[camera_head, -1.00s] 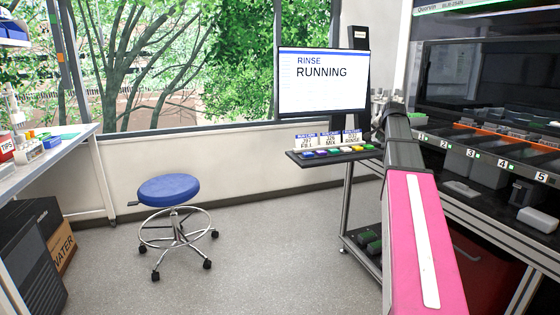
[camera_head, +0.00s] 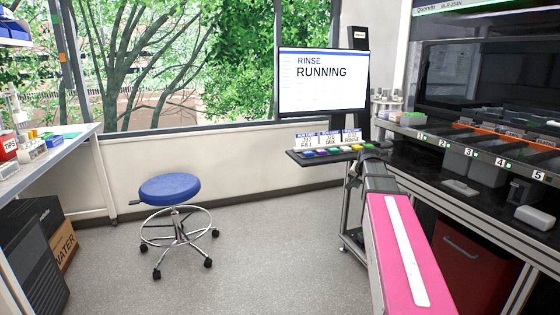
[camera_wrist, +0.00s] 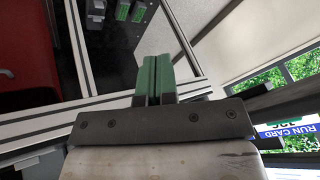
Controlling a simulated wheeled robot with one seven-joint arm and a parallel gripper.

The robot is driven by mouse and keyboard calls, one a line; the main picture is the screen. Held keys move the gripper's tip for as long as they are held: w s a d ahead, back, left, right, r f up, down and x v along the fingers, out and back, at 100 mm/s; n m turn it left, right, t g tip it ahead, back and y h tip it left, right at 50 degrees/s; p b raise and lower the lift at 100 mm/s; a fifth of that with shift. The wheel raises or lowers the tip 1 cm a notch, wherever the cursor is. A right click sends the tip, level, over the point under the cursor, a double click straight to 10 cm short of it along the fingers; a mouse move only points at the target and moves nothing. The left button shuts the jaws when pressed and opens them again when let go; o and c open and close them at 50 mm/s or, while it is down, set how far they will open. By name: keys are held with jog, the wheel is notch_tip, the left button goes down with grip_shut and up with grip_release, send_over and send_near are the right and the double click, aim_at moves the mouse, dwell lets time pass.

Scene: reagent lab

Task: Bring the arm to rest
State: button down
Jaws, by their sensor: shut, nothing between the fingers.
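My arm extends from the lower right of the head view, with a pink link and dark joints past it. Its far end is low in front of the button shelf (camera_head: 310,157); my gripper cannot be made out there. In the wrist view my gripper (camera_wrist: 156,75) shows two green fingers pressed together, with nothing between them. Behind the fingers are the metal frame of a cart and open space. The monitor (camera_head: 323,80) reads "RINSE RUNNING".
The bench with numbered slots (camera_head: 480,155) stands at the right, close to my arm, above a red bin (camera_head: 465,260). A blue stool (camera_head: 169,189) stands on the open floor at left centre. A side table (camera_head: 50,160) and a carton (camera_head: 62,240) are at the left.

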jog(key=s+a+f+n+g, duration=0.2)
jog(key=s+a+f, duration=0.2)
jog(key=s+f, duration=0.4)
jog(key=s+a+f+n+g, duration=0.2)
jog(key=s+a+f, duration=0.3)
jog(key=s+f, duration=0.3)
jog(key=s+a+f+n+g, duration=0.2)
jog(key=s+a+f, duration=0.3)
jog(key=s+f, duration=0.3)
jog(key=shift+s+f+n, duration=0.3)
jog(key=shift+s+f, duration=0.1)
jog(key=shift+s, duration=0.75)
